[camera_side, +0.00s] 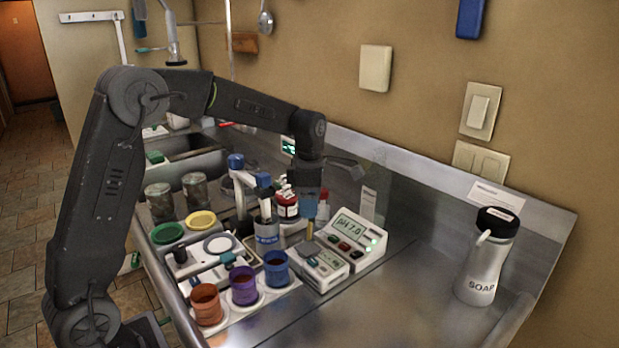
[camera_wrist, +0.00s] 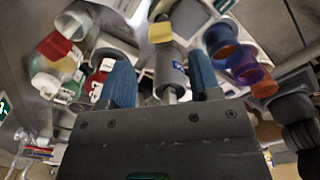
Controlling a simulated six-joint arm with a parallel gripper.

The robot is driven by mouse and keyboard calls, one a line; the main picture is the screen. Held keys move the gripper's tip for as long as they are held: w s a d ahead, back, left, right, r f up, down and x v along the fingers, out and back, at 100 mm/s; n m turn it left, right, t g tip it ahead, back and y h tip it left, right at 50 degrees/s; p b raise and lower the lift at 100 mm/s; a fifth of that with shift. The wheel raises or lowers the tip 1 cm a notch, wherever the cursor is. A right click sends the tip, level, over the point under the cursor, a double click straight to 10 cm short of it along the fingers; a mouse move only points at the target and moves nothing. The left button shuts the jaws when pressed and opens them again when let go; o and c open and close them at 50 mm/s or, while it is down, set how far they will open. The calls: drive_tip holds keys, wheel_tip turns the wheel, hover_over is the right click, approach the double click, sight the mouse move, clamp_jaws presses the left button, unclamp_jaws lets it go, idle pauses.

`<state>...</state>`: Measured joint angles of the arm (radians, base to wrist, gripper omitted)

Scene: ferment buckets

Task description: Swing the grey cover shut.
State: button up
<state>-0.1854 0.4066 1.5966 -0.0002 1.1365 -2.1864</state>
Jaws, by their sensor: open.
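My gripper (camera_side: 312,206) points down over the steel counter, above a small white-and-grey instrument (camera_side: 322,264). Its two blue fingers (camera_wrist: 161,85) stand apart in the wrist view, with a grey cylinder with a blue label (camera_wrist: 170,70) showing beyond the gap. I see nothing clearly held. I cannot tell for certain which part is the grey cover; the flat grey top of the small instrument is one candidate. A yellow tip (camera_side: 310,231) shows just below the fingers, and a yellow block (camera_wrist: 160,32) shows in the wrist view. The fingers hide part of the instrument's back.
A pH meter (camera_side: 356,236) stands right of the instrument. Orange (camera_side: 206,305), purple (camera_side: 243,288) and blue (camera_side: 276,270) cups stand in front left. A grey-blue bottle (camera_side: 267,236) and a red-labelled bottle (camera_side: 287,207) stand close by. A soap bottle (camera_side: 487,262) stands right; counter between is clear.

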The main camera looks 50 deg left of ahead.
sight(308, 227)
wheel_tip(308, 227, up, 7)
idle(0.3)
drive_tip(key=s+d+r+m+t, duration=0.1)
drive_tip(key=s+d+r+m, duration=0.15)
drive_tip(key=s+m, duration=0.35)
drive_tip(key=s+d+r+m+t, duration=0.2)
drive_tip(key=s+d+m, duration=0.1)
drive_tip(key=s+m, duration=0.35)
drive_tip(key=s+d+f+m+t, duration=0.1)
drive_tip(key=s+f+m, duration=0.1)
drive_tip(key=s+m, duration=0.4)
drive_tip(key=s+d+f+m+t, duration=0.1)
drive_tip(key=s+d+f+m, duration=0.1)
drive_tip(key=s+m, duration=0.4)
drive_tip(key=m, duration=0.2)
drive_tip(key=shift+s+f+m+t, duration=0.25)
drive_tip(key=shift+s+m+t, duration=0.05)
drive_tip(key=shift+s+m, duration=0.1)
